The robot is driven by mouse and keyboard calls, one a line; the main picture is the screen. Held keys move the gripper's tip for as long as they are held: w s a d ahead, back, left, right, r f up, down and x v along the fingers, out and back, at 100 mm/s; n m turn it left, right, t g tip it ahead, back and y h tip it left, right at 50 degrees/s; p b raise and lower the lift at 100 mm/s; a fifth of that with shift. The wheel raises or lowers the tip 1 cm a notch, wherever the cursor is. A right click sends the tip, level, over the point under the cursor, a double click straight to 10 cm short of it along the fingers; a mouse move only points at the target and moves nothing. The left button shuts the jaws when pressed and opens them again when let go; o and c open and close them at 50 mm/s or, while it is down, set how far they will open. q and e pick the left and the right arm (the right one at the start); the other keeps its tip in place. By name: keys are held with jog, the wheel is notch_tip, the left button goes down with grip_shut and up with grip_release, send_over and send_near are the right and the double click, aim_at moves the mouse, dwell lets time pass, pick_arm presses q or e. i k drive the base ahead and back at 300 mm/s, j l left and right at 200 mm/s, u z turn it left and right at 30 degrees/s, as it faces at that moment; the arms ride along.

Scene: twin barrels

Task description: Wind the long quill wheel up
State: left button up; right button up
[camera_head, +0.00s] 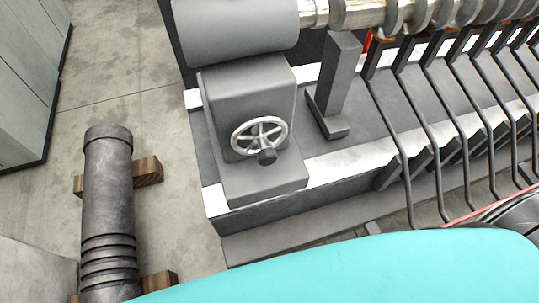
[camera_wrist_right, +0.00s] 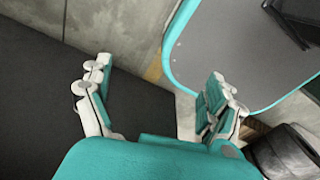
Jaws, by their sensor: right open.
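A silver spoked handwheel (camera_head: 259,136) with a dark knob (camera_head: 266,157) is mounted on the front of a grey gearbox block (camera_head: 250,95) in the head view. It faces me, and nothing touches it. My right gripper (camera_wrist_right: 160,90) shows in the right wrist view with its two fingers spread wide and nothing between them. Neither gripper shows in the head view. The wheel does not show in the right wrist view.
A grey cylinder (camera_head: 108,190) lies on wooden blocks (camera_head: 148,171) at the left. A post (camera_head: 336,82) and several bent dark bars (camera_head: 425,130) stand right of the wheel. Concrete floor (camera_head: 170,230) is clear between cylinder and machine. My teal body fills the bottom.

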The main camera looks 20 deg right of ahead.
aim_at(266, 156)
jog(key=k+l, duration=0.25)
jog(key=l, duration=0.15)
jog(key=k+l, duration=0.25)
jog(key=l, duration=0.5)
jog(key=k+l+u, duration=0.1)
jog(key=l, duration=0.2)
